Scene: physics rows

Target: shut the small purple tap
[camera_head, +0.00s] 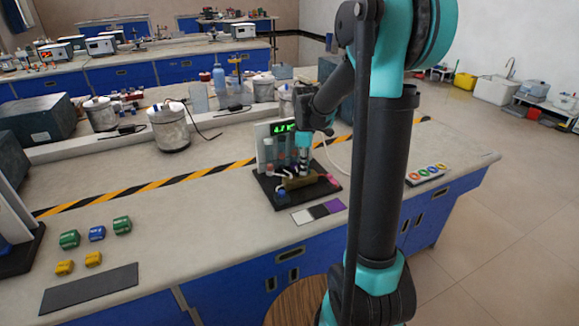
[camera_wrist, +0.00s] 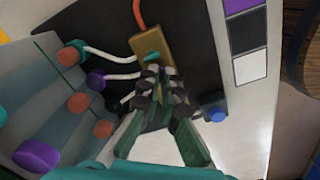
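A rack of tubes with coloured caps stands on a black base on the bench, below a green digital display (camera_head: 283,128). In the wrist view, a small purple cap or tap (camera_wrist: 95,80) sits at the left, at the end of a white hose. A larger purple knob (camera_wrist: 36,155) is at the lower left. I cannot tell for sure which is the small purple tap. A brass block (camera_wrist: 152,47) with a small teal lever lies just beyond my gripper (camera_wrist: 160,76). My gripper's fingertips are close together, hiding part of the base; whether they touch anything is unclear.
A blue knob (camera_wrist: 215,113) is right of my fingers. A white, black and purple card (camera_head: 318,211) lies in front of the base. Coloured rings (camera_head: 427,172) lie to the right. Green, blue and yellow pieces and a dark mat (camera_head: 90,288) lie at the left. The bench between is clear.

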